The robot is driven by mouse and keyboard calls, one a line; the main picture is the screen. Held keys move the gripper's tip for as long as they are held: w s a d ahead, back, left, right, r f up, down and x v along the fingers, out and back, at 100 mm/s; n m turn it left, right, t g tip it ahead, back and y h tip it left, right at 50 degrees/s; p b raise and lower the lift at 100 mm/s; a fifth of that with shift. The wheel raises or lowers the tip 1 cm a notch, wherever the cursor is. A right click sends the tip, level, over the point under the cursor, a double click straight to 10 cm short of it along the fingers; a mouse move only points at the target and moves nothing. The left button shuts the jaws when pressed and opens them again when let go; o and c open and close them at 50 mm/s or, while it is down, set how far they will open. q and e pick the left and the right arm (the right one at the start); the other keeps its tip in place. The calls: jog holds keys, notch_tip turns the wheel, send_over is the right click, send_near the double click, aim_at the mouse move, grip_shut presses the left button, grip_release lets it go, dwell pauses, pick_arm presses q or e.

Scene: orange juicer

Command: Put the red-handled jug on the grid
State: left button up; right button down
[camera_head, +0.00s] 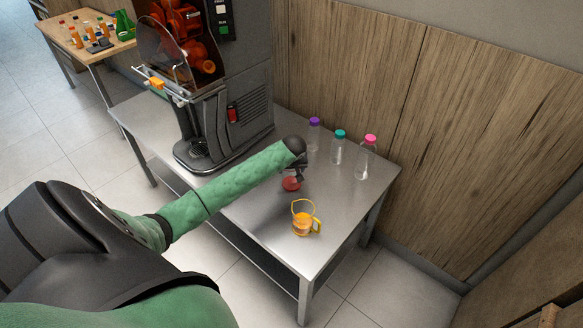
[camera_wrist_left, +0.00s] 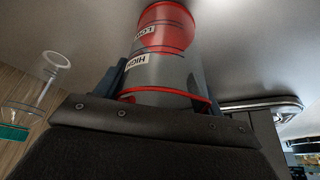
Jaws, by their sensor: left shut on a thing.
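My left gripper (camera_head: 293,174) is over the table at the end of the green sleeved arm. The grid (camera_head: 198,150) appears at the foot of the juicer, small and dark, to the left of the gripper. My right gripper is not in view.
The juicer (camera_head: 228,110) stands at the table's back left. A yellow-handled jug (camera_head: 303,222) with orange contents stands near the front right. Bottles with purple (camera_head: 314,121), teal (camera_head: 340,134) and pink (camera_head: 370,138) caps stand along the wall side. The metal table (camera_head: 262,215) is bare between.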

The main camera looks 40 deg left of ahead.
pick_arm(q)
jog(key=o, duration=1)
jog(key=shift+f, duration=0.1)
jog(key=shift+o, duration=0.2)
